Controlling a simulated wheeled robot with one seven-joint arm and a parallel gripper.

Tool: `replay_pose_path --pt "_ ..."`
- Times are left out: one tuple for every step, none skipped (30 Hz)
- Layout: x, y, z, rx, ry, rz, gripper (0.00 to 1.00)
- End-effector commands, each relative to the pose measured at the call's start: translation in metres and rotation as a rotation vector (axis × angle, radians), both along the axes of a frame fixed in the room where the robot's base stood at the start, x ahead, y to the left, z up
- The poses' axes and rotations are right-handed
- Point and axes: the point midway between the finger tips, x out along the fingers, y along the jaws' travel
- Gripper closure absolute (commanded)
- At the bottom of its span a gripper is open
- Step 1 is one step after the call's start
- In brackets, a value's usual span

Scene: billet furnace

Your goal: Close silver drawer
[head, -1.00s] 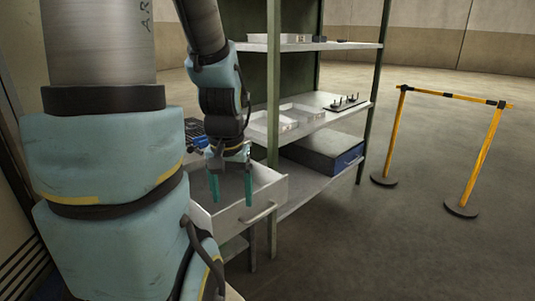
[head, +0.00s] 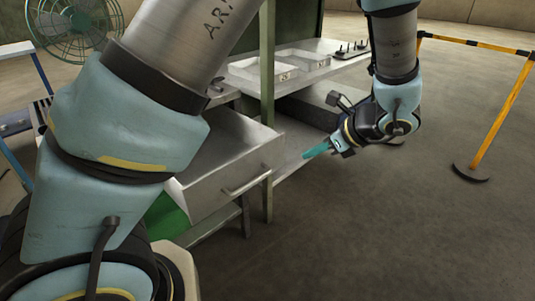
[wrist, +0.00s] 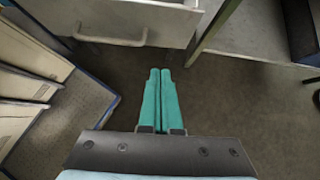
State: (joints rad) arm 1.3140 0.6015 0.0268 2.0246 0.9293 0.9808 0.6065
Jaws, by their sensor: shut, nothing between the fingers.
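The silver drawer (head: 230,180) stands pulled out in the head view, its inside visible from above. Its bar handle (head: 246,179) is on the front face. In the wrist view the drawer front (wrist: 135,18) lies at the top, with the handle (wrist: 112,40) below it. My gripper (head: 317,150) is to the right of the drawer in the head view, apart from it, with its teal fingers pointing left. In the wrist view my gripper (wrist: 160,72) shows both fingers side by side, shut and empty, below and right of the handle.
A shelf rack with a green post (head: 267,75) stands beside the drawer; trays (head: 262,68) lie on its shelf. A yellow-black barrier (head: 503,110) stands at the right. A green fan (head: 75,25) is at the back left. Open floor (head: 370,230) lies front right.

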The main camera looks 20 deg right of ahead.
Motion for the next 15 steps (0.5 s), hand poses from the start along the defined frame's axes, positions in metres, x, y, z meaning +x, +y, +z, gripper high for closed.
replay_pose_path --pt "-0.003 -0.006 -0.002 0.01 -0.007 -0.025 1.0" --pt "-0.004 -0.008 -0.002 0.014 -0.01 -0.035 1.0" --pt "-0.003 -0.008 -0.003 0.018 -0.012 -0.042 1.0" --pt "-0.002 -0.008 -0.004 0.02 -0.012 -0.045 1.0" --pt "-0.001 -0.008 -0.006 0.021 -0.013 -0.045 1.0" --pt "0.002 -0.006 -0.008 0.022 -0.012 -0.045 1.0" --pt "0.004 -0.005 -0.011 0.022 -0.011 -0.044 1.0" --pt "0.006 -0.003 -0.014 0.022 -0.011 -0.043 1.0" --pt "0.011 0.0 -0.019 0.022 -0.011 -0.042 1.0" --pt "0.014 0.002 -0.023 0.022 -0.011 -0.042 1.0" --pt "0.018 0.004 -0.027 0.023 -0.01 -0.04 1.0" --pt "0.024 0.007 -0.033 0.023 -0.01 -0.04 1.0" --pt "0.027 0.009 -0.037 0.023 -0.009 -0.041 1.0" --pt "0.031 0.011 -0.042 0.023 -0.009 -0.04 1.0" --pt "0.037 0.013 -0.048 0.022 -0.01 -0.04 1.0"
